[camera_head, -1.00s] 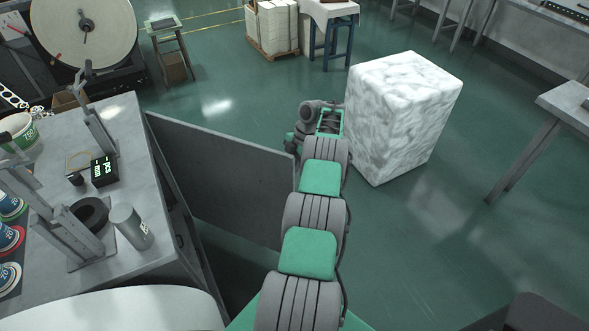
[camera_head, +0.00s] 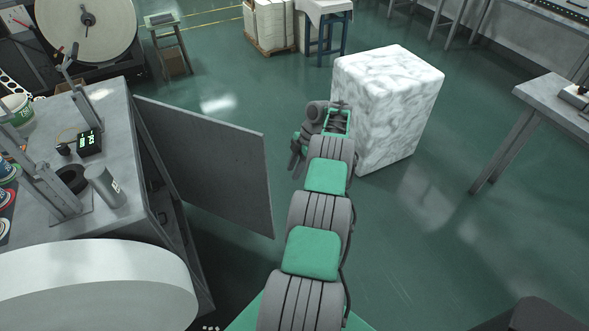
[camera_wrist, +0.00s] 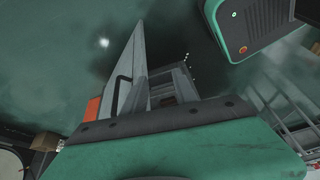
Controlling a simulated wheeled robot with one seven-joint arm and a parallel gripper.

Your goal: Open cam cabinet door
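The grey cabinet door (camera_head: 215,165) stands swung out wide from the cabinet (camera_head: 115,218) at the left of the head view.
A white wrapped block (camera_head: 388,105) stands just beyond my gripper on the right. A table (camera_head: 560,105) stands at the right edge.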

